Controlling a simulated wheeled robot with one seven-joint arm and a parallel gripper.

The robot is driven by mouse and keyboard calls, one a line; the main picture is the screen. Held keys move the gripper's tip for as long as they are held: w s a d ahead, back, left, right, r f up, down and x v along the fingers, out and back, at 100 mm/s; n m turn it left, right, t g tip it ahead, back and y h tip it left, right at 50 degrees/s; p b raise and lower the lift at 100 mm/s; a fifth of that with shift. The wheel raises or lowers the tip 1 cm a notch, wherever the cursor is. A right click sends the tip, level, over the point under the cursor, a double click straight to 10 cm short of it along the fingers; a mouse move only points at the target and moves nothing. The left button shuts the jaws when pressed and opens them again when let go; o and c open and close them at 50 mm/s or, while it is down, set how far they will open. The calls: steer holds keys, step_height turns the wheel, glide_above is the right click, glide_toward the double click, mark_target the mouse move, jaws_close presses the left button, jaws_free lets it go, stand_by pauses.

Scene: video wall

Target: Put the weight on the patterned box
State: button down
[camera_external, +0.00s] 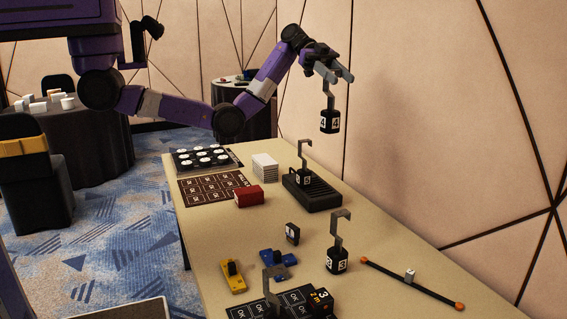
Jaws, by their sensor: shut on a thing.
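My gripper (341,78) is high above the far part of the table, shut on the hook of a black weight (329,122) marked 4. The weight hangs upright below the fingers, clear of the table. Below it, a white box with fine lines (265,168) and a dark red box with a faint pattern (249,196) lie to the left; I cannot tell which is the patterned box. Another hooked weight (304,177) stands at a black ribbed block (327,196).
A patterned dark mat (213,188) lies at left. The wall runs close along the table's right side.

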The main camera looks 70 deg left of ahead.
steer(key=w+a+n+t+y+p, duration=0.2)
steer(key=a+n+t+p, duration=0.15)
steer(key=a, duration=1.35)
steer(key=w+a+n+t+y+p, duration=0.1)
steer(key=a+n+t+y+p, duration=0.3)
steer(key=a, duration=1.4)
steer(key=s+a+n+t+y, duration=0.1)
steer(key=s+a+n+t, duration=0.1)
steer(key=a, duration=0.5)
steer(key=s+a+n+t+y, duration=0.1)
steer(key=s+a+n+t, duration=0.15)
steer(key=a, duration=0.35)
step_height(320, 180, down, 25)
steer(key=p, duration=0.2)
steer(key=shift+w+r+g, duration=0.15)
steer(key=shift+r+g, duration=0.05)
steer(key=shift+g, duration=0.2)
steer(key=shift+f, duration=0.1)
steer(key=c, duration=0.8)
jaws_free()
steer(key=shift+f, duration=0.2)
steer(key=b+v, duration=0.1)
steer(key=v, duration=1.1)
steer(key=shift+r, duration=0.25)
